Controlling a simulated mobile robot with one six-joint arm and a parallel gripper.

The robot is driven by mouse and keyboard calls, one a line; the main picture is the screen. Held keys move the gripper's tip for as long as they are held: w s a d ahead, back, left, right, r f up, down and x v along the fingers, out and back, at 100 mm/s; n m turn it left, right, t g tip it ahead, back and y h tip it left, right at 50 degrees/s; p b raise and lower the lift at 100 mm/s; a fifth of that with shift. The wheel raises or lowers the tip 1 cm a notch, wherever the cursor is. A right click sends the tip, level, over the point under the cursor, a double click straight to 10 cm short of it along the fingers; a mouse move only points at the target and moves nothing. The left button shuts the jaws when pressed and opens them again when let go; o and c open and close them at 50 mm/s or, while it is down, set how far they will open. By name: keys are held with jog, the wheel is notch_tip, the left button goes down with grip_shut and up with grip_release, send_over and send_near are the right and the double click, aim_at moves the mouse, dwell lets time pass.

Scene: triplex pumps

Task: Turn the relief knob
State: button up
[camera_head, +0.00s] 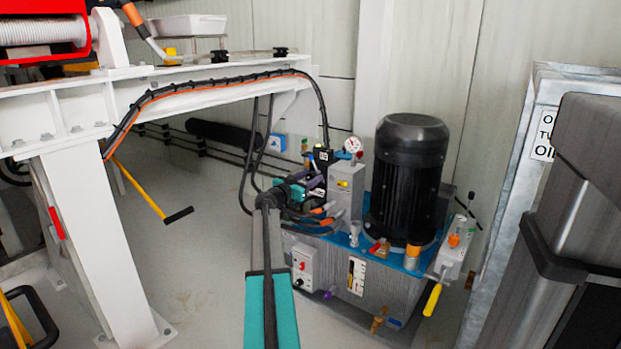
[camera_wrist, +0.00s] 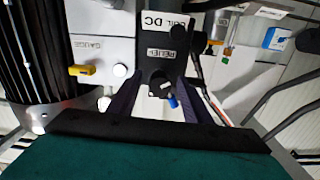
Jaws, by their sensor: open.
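The relief knob (camera_wrist: 158,84) is a small dark knob below a "RELIEF" label (camera_wrist: 178,41) on a black block in the wrist view. My gripper (camera_wrist: 160,84) is open, with its dark purple fingers on either side of the knob. I cannot tell whether a finger touches the knob. A small blue part (camera_wrist: 173,102) shows just under the knob. In the head view my gripper (camera_head: 314,185) is at the valve blocks on the pump unit, left of the black motor (camera_head: 407,170). The knob cannot be made out there.
A gauge block with a yellow handle (camera_wrist: 82,70) is left of the knob. A pressure gauge (camera_head: 353,145) and grey block (camera_head: 345,190) stand close to my gripper. Black hoses (camera_head: 325,105) hang beside it. A white steel frame (camera_head: 95,240) stands at the left.

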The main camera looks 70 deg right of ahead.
jog(key=p+v, duration=0.3)
jog(key=v, duration=1)
jog(key=shift+a, duration=0.1)
dwell(0.3)
